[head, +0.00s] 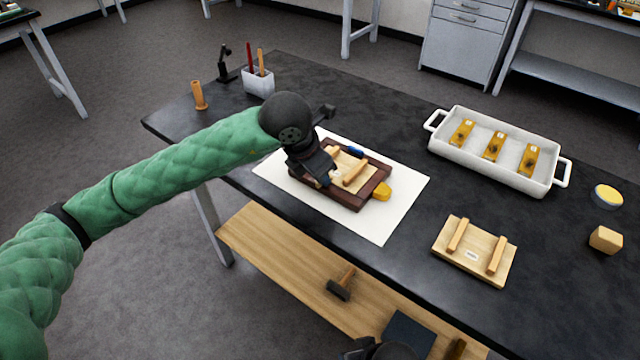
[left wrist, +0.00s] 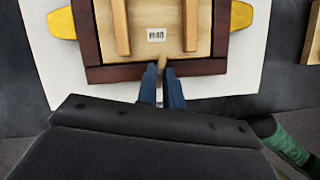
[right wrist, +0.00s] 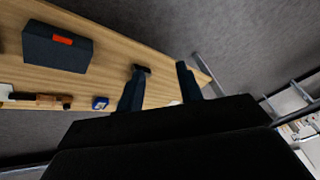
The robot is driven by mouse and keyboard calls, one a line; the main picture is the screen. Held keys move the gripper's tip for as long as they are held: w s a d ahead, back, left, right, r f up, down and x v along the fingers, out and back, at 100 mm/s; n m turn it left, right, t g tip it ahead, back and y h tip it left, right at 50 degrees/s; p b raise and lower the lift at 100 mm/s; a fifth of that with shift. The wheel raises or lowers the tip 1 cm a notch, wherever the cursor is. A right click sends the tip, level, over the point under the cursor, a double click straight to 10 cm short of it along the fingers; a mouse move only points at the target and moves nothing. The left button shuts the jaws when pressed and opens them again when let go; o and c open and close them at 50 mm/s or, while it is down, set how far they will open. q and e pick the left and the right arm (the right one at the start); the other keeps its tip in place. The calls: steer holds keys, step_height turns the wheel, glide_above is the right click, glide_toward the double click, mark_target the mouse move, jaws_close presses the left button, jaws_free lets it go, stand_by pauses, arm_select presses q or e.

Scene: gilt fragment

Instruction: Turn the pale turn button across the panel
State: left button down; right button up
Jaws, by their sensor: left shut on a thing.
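The light wood panel (head: 352,161) with two wooden bars and a small label sits in a dark brown frame (head: 366,197) on a white sheet. It also shows in the left wrist view (left wrist: 200,40). The pale turn button (left wrist: 164,69) lies over the frame's near bar, its tip around the panel's edge, mostly hidden between my fingers. My left gripper (left wrist: 161,84) is shut on the pale turn button; in the head view it (head: 329,178) reaches down at the frame's near left side. My right gripper (right wrist: 160,86) is open and empty, near the lower shelf.
Yellow tabs (head: 382,191) stick out from the frame's sides. A second panel (head: 474,252) with bars lies to the right. A white tray (head: 500,165) with several gold pieces stands behind it. A yellow tin (head: 607,196) and wooden block (head: 605,239) are far right. A hammer (head: 341,286) lies on the shelf.

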arm_select(q)
steer(key=shift+n+t+y+b, duration=0.3)
steer(key=shift+n+y+b, duration=0.1)
steer(key=shift+n+b, duration=0.75)
arm_select(e)
step_height(320, 180, down, 10)
steer(key=w+a+t, duration=0.1)
steer(key=shift+w+a, duration=0.2)
steer(key=shift+a, duration=0.15)
steer(key=shift+r, duration=0.15)
arm_select(q)
steer(key=c, duration=1.5)
jaws_free()
